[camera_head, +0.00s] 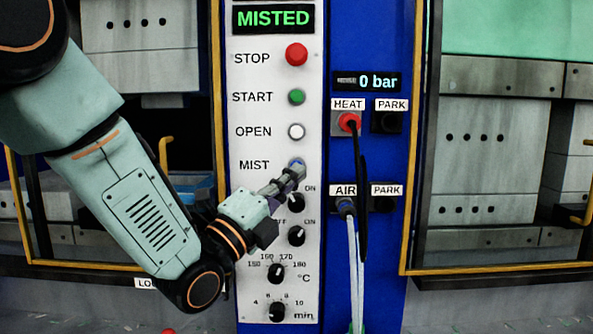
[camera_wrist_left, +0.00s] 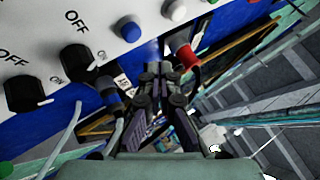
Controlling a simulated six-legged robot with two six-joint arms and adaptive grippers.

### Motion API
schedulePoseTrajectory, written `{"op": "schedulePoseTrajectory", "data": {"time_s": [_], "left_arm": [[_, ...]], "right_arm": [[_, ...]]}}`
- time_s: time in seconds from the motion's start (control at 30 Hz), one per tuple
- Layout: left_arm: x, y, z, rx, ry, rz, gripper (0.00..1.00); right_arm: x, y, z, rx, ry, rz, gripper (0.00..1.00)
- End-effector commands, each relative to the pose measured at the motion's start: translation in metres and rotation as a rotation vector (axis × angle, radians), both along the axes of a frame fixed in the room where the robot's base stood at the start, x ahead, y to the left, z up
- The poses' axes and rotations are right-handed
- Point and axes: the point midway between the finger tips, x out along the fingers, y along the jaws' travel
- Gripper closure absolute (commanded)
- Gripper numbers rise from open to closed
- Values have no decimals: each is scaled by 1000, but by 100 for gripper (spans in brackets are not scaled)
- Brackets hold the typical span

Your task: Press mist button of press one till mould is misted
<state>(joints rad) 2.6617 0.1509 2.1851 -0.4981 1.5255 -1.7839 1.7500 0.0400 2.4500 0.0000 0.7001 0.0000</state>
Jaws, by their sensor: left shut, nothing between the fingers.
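The white control panel (camera_head: 260,120) stands upright in the head view. Its display (camera_head: 273,19) reads "MISTED" in green. The blue mist button (camera_head: 297,161) is beside the label MIST, partly covered by my left gripper's fingertips. My left gripper (camera_head: 295,173) is shut and empty, reaching in from the lower left with its tips at the button. In the left wrist view the blue mist button (camera_wrist_left: 130,31) shows above and left of the shut fingers (camera_wrist_left: 160,70). I cannot tell whether the tips touch the button. My right gripper is not in view.
The red stop (camera_head: 296,54), green start (camera_head: 296,97) and white open button (camera_head: 296,131) are above. Black knobs (camera_head: 296,236) are below. To the right, a red heat plug (camera_head: 348,122) and blue air plug (camera_head: 346,207) have hanging cables. Yellow-framed press openings flank the panel.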

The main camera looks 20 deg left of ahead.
Motion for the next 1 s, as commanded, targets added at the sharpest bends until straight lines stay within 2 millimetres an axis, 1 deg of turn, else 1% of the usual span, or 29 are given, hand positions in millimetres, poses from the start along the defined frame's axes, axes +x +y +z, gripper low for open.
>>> {"op": "schedulePoseTrajectory", "data": {"time_s": [0.1, 0.3, 0.9, 1.0], "left_arm": [[-10, -3, -1, 1, 0, 0, 100], [-21, -6, 0, 1, 0, 0, 100], [-22, -6, 0, 0, 1, 1, 100], [-22, -6, 0, -25, 13, -12, 100]], "right_arm": [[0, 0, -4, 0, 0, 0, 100], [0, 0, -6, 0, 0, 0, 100], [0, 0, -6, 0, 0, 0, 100], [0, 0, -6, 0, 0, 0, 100]]}}
